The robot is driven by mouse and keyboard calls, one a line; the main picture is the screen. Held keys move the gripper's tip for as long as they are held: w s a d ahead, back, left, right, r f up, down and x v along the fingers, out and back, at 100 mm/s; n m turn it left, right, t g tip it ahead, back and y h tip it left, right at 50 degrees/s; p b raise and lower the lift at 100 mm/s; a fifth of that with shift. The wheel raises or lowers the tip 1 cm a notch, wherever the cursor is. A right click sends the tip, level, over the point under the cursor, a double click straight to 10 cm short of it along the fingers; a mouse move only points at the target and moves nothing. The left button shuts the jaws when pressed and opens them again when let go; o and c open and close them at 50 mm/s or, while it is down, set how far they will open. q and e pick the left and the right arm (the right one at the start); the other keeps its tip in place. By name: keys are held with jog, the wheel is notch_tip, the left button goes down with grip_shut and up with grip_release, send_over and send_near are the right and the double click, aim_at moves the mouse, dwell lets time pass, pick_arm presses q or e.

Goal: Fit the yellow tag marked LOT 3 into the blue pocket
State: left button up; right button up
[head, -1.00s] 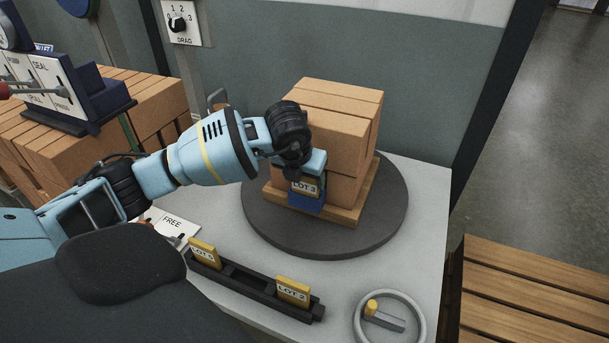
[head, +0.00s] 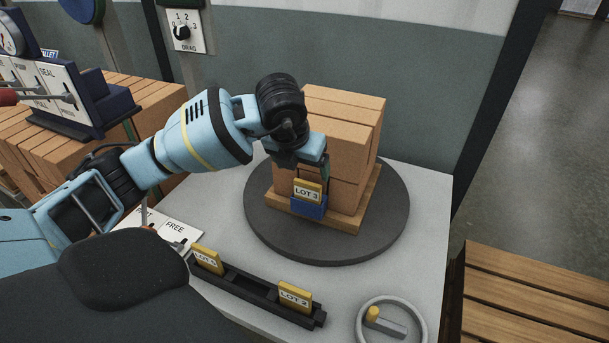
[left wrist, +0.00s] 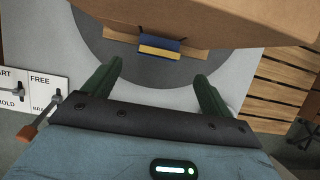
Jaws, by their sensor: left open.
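The yellow tag marked LOT 3 (head: 308,190) stands upright in the blue pocket (head: 309,208) on the front of the brick stack. Its lower part is hidden inside the pocket. In the left wrist view the tag's yellow edge (left wrist: 160,53) shows along the blue pocket (left wrist: 159,43). My left gripper (left wrist: 158,88) is open and empty, its two green fingers apart, with the tag beyond them and not between them. In the head view its wrist is just above the tag, beside the bricks. My right gripper is not in view.
The brick stack (head: 338,143) sits on a wooden pallet on a dark round turntable (head: 355,245). A black rack (head: 250,283) holds two other yellow tags in front. A grey ring with a handle (head: 361,330) is at the lower right. A FREE-marked panel (head: 178,229) stands left.

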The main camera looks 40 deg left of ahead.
pick_arm(q)
jog(key=shift+v, duration=2.1)
